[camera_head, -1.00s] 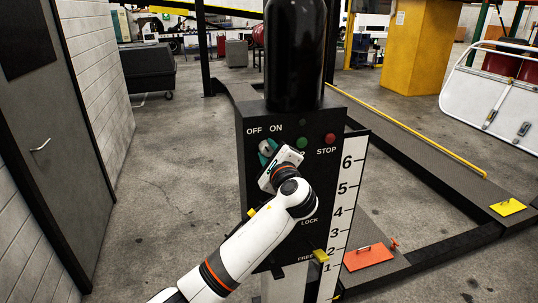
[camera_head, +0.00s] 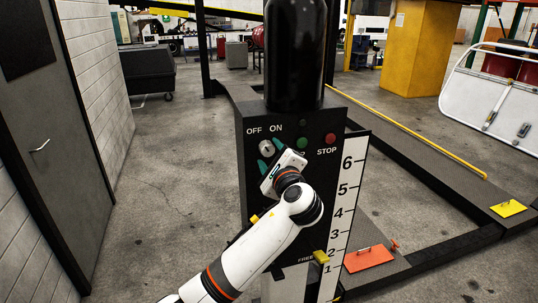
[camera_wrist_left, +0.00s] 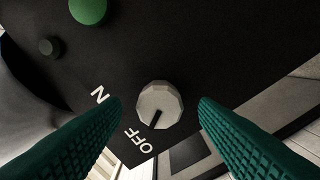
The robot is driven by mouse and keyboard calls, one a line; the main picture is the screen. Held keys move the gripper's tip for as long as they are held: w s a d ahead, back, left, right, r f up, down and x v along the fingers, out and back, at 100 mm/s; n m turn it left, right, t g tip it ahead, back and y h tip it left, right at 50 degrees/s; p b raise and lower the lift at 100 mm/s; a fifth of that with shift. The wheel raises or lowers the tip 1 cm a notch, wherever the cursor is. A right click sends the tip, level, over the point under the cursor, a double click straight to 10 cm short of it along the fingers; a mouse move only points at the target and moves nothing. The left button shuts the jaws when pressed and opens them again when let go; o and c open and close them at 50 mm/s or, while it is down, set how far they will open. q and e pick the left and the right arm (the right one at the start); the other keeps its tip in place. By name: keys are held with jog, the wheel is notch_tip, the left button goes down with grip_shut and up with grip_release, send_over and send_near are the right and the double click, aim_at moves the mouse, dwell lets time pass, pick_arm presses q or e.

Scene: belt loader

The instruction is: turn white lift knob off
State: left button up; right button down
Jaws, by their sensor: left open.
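The white lift knob (camera_head: 266,148) is on the black control panel (camera_head: 252,185), below the OFF and ON labels. In the left wrist view the knob (camera_wrist_left: 160,104) shows a dark pointer mark directed toward the OFF label (camera_wrist_left: 140,142). My left gripper (camera_head: 271,154) is open, just below and to the right of the knob in the head view. In the left wrist view its two green fingers (camera_wrist_left: 160,108) stand on either side of the knob, apart from it. My right gripper is not in view.
A green button (camera_head: 302,143) and a red STOP button (camera_head: 330,138) sit right of the knob. Open floor lies to the left.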

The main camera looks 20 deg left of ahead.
pick_arm(q)
jog(key=b+v, duration=0.2)
jog(key=v, duration=0.8)
